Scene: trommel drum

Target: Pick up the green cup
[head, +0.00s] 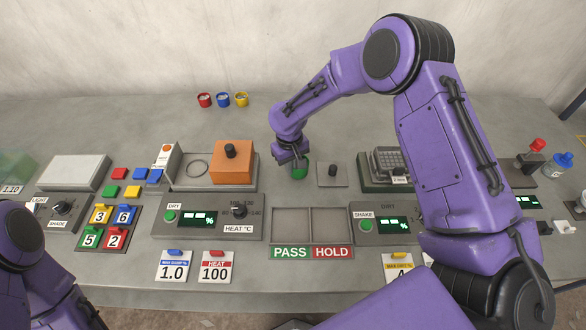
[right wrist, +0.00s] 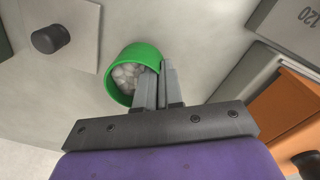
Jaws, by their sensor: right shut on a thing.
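The green cup (head: 299,174) is at the middle of the bench, right of the orange block, and mostly hidden under my right gripper (head: 294,167) in the head view. In the right wrist view the cup (right wrist: 118,58) holds pale grey lumps. There my right gripper (right wrist: 157,88) is shut on the cup's wall at the rim, with one finger inside and one outside. Whether the cup touches the bench I cannot tell. Of my left arm only links show at the lower left; its gripper is out of view.
An orange block (head: 231,163) with a dark knob stands close to the left. A small plate with a black knob (head: 332,170) is close to the right. The PASS and HOLD tray (head: 308,211) lies in front. Red, blue and yellow cups (head: 223,100) stand at the back.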

